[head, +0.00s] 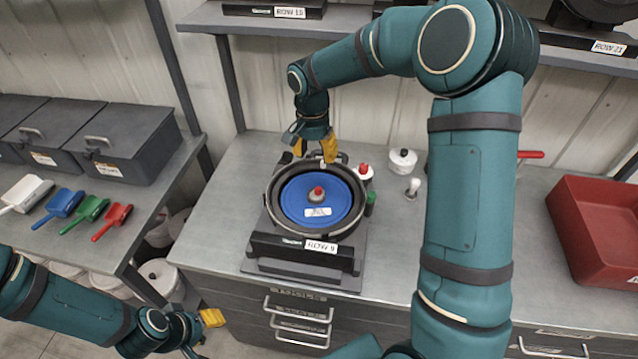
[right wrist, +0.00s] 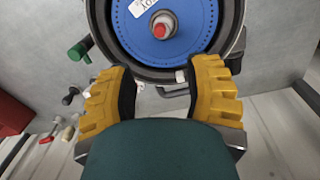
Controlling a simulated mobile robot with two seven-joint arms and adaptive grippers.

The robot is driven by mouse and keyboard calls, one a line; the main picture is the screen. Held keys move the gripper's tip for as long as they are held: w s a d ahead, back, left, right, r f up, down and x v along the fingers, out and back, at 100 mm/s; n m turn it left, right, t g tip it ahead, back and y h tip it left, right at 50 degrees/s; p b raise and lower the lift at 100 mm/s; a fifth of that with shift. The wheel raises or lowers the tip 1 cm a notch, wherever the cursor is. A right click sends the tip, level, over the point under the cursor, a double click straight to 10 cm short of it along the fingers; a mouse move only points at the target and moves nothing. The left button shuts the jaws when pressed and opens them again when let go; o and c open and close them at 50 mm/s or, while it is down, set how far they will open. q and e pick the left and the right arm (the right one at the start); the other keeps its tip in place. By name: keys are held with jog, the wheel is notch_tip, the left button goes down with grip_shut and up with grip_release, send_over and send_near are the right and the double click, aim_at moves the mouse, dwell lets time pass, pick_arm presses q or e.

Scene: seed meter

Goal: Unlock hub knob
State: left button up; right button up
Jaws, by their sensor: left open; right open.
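The seed meter (head: 273,208) stands on the grey bench, labelled ROW 9, with a blue disc (head: 335,193) inside its dark round housing. The hub knob (head: 318,194), grey with a red centre, sits at the middle of the disc. In the right wrist view the hub knob (right wrist: 164,25) is near the top, beyond the fingertips. My right gripper (head: 314,150) is open at the far rim of the housing, with its yellow fingers (right wrist: 160,85) apart and the hub knob not between them. My left gripper (head: 205,330) is open, low at the left, away from the meter.
Coloured scoops (head: 90,209) lie on the left bench. A red bin (head: 600,235) stands at the right.

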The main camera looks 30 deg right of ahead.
aim_at(318, 189)
jog(key=f, duration=1.2)
jog(key=shift+s+d+f, duration=0.25)
jog(key=shift+f, duration=0.1)
grip_shut()
